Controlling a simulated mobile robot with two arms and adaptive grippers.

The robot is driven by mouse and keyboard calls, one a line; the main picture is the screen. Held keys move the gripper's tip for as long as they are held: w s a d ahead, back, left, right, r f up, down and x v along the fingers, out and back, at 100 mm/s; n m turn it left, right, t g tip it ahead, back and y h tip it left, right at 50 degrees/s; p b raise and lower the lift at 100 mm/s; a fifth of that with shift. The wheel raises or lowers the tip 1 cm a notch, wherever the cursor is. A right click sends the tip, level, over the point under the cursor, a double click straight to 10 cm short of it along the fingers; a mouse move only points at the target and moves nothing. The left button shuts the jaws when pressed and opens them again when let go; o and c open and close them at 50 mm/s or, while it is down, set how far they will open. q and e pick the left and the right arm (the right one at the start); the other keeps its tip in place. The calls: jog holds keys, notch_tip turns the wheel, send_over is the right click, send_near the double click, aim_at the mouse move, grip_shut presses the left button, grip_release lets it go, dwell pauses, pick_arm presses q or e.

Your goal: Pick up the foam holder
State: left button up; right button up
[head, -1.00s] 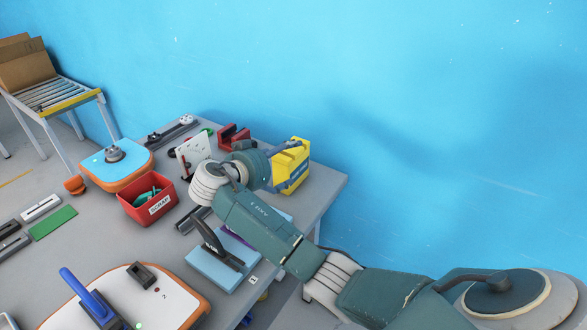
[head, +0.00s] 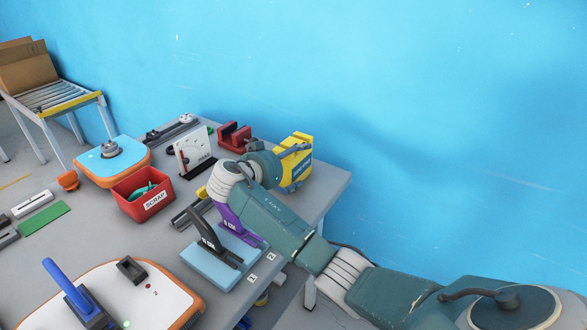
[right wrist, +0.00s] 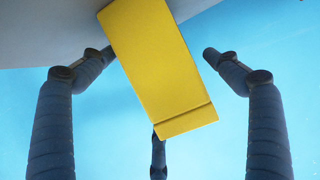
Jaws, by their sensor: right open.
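In the right wrist view, a yellow slab with a groove near one end (right wrist: 160,65) lies between the spread fingers of the open right gripper (right wrist: 153,95). Gaps show between the slab and the side fingers; whether the lower middle finger touches it I cannot tell. My left gripper is not in view.
A red holder (head: 232,138), a white panel (head: 192,150) and a red scrap bin (head: 157,205) stand left of the gripper. A light blue block (head: 208,270) with black and purple upright pieces is under my forearm. The blue wall is behind.

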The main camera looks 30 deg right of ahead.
jog(key=shift+x, duration=1.1)
jog(key=shift+a, duration=0.1)
jog(key=c, duration=1.3)
jog(key=shift+r, duration=0.1)
